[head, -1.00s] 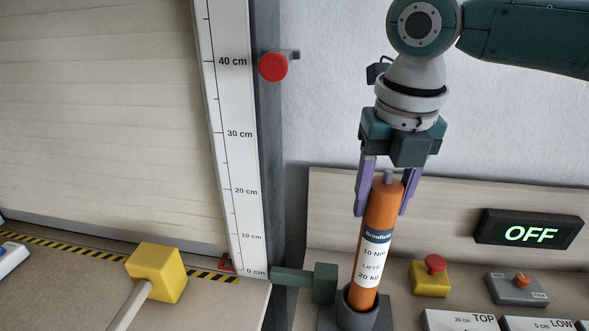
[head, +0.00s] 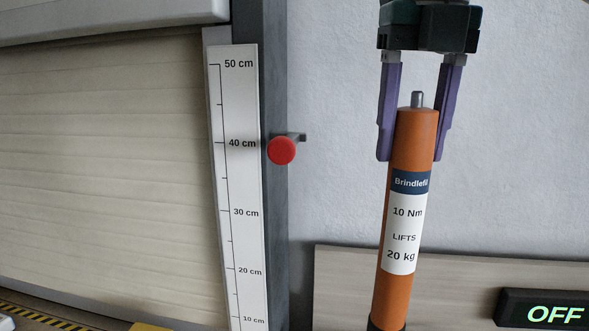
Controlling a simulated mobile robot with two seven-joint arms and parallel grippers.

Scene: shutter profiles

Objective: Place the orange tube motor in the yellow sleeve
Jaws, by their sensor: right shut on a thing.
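The orange tube motor (head: 411,150) stands nearly upright, leaning slightly, on the right of the head view. It has a metal pin on top, a blue and white label and a dark lower end at the bottom edge of the picture. My right gripper (head: 413,155) points down from above, its purple fingers shut on the motor's upper end. What lies below the motor is out of the picture. I do not see the yellow sleeve or my left gripper.
A pale slatted shutter (head: 100,160) fills the left, beside a centimetre scale (head: 236,185) and a grey post. A red knob (head: 282,151) sticks out from the post. A wooden panel (head: 450,290) carries a lit OFF display (head: 545,311). Bare wall lies behind the motor.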

